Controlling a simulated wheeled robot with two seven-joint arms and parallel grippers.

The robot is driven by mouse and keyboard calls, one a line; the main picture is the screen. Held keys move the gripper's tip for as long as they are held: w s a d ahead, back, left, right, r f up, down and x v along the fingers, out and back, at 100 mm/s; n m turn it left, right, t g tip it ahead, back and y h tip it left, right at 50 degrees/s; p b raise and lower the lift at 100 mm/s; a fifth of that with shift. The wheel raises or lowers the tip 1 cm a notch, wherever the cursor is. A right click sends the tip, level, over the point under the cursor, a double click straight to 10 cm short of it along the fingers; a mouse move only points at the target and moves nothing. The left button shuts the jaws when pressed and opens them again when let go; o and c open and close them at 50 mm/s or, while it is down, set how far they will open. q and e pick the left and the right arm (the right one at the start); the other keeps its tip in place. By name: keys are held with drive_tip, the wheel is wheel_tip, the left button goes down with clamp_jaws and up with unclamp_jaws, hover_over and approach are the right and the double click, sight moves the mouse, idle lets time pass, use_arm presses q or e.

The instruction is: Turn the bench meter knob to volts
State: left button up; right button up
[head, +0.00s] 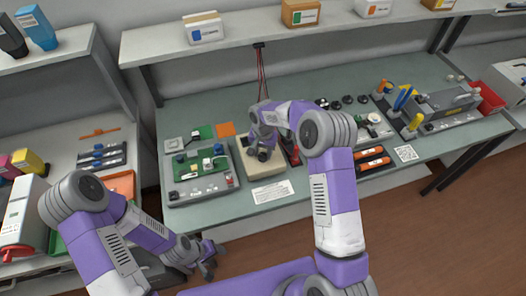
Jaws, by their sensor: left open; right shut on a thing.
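The bench meter (283,169) is a beige box on the grey-green bench, near the middle of the view. My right gripper (263,154) reaches down onto its top from behind and is shut on the knob there. The gripper hides most of the knob and the meter's face, so the knob's pointer and markings cannot be read. My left gripper (208,264) is open and empty, low in front of the bench's front edge and apart from the meter.
A grey tray with a green circuit board (200,168) stands left of the meter. A white printed card (271,192) lies in front of it. Red-orange tools (372,158) and a grey tool rack (440,110) are to the right. Red cables (261,75) hang behind the meter.

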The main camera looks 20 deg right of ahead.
sight(263, 154)
drive_tip(key=shift+m+b, duration=0.65)
drive_tip(key=shift+m, duration=0.55)
drive_tip(key=m, duration=0.2)
drive_tip(key=shift+m+b, duration=0.35)
drive_tip(key=shift+m, duration=0.05)
drive_tip(key=m, duration=0.2)
drive_tip(key=shift+m, duration=2.1)
drive_tip(key=o, duration=1.1)
drive_tip(key=shift+c, duration=0.2)
wheel_tip(263, 154, up, 8)
drive_tip(key=shift+f+p, duration=0.15)
drive_tip(key=shift+p, duration=0.15)
